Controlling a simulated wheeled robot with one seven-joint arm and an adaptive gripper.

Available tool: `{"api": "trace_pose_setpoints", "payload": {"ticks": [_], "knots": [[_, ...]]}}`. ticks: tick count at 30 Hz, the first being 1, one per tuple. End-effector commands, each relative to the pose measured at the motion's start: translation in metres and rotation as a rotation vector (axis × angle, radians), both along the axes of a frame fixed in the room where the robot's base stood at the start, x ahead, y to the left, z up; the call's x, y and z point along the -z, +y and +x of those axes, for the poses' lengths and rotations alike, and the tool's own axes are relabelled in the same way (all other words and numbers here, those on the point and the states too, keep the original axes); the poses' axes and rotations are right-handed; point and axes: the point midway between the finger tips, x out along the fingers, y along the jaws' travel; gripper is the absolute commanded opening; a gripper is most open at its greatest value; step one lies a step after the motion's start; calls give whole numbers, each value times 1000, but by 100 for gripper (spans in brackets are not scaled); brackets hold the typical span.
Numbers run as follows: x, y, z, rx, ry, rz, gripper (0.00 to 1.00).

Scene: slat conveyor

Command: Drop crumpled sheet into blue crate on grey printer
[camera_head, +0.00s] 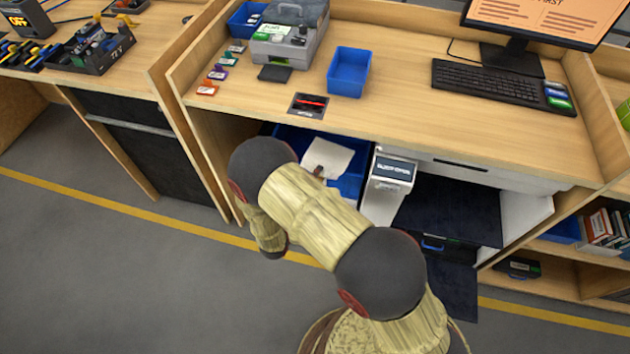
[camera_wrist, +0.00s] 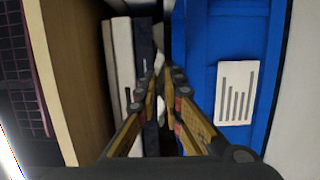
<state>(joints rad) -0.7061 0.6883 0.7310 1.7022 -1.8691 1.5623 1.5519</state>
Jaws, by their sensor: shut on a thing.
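In the wrist view my gripper (camera_wrist: 166,76) points between a row of upright binders or folders and a blue container. Its fingers are nearly together. A small pale bit, seemingly the crumpled sheet (camera_wrist: 160,108), shows between them, mostly hidden. In the head view my arm hides the gripper at the opening under the desk. The grey printer (camera_head: 291,44) stands at the back left of the desk top. A blue crate (camera_head: 245,18) shows at its left; whether it sits on the printer is unclear. Another open blue tray (camera_head: 348,72) stands to the printer's right.
Under the desk, a blue bin (camera_head: 348,187) holds a white sheet (camera_head: 328,156); a printed sheet (camera_wrist: 237,92) shows on blue in the wrist view. A wooden panel (camera_wrist: 62,75) stands close left of my gripper. A keyboard (camera_head: 487,82) and monitor fill the desk's right.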

Motion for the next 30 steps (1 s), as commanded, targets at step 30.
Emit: {"api": "trace_pose_setpoints", "payload": {"ticks": [30], "knots": [[11, -28, 77, 0, 0, 0, 0]]}}
